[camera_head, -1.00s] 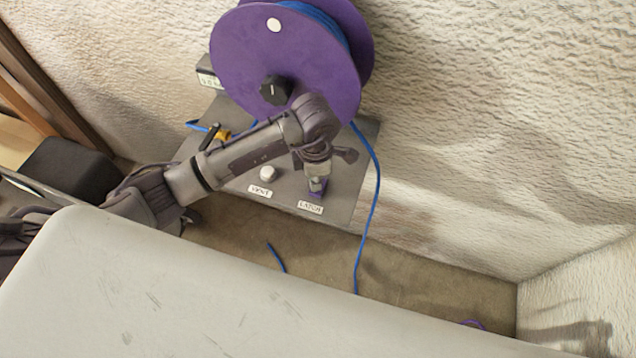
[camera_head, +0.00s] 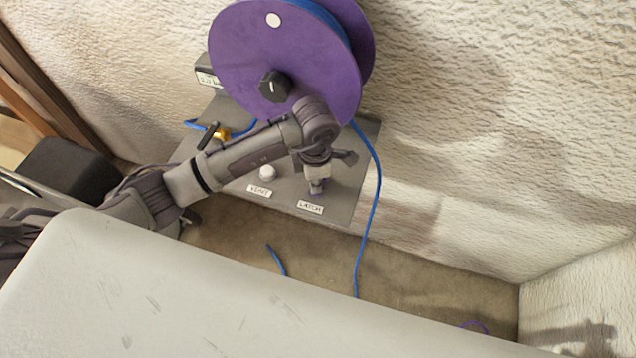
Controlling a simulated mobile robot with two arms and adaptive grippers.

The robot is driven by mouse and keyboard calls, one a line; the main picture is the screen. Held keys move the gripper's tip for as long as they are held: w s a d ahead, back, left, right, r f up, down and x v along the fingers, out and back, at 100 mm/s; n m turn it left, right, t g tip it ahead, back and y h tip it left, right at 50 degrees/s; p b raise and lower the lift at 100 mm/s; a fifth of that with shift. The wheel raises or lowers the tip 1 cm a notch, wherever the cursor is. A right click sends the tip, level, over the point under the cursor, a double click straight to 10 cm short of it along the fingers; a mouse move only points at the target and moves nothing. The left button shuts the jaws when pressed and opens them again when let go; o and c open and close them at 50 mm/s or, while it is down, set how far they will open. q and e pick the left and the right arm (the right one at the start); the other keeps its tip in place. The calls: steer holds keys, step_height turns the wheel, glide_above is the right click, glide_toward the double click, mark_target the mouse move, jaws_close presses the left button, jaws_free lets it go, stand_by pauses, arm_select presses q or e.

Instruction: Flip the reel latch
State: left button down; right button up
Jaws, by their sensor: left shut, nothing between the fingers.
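The purple reel (camera_head: 240,55) with blue hose wound on it stands at the wall above a grey panel (camera_head: 345,200). The latch (camera_head: 317,189) is a small purple piece on the panel, just above the white label "LATCH" (camera_head: 310,207). My left gripper (camera_head: 317,182) is shut and points down at the latch, covering most of it. It is at or very close to the latch; I cannot tell if they touch. The latch's position is mostly hidden. My right gripper is not in view.
A white knob (camera_head: 267,173) with a "VENT" label (camera_head: 259,190) sits left of the latch. A yellow valve with a black handle (camera_head: 209,135) is farther left. Blue hose (camera_head: 371,215) hangs past the panel's right edge. My large pale body part fills the foreground.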

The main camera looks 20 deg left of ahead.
arm_select(q)
steer(key=shift+f, duration=0.35)
steer(key=shift+r, duration=0.1)
steer(key=shift+r+p, duration=2.1)
steer(key=shift+r, duration=1.35)
steer(key=shift+f, duration=0.1)
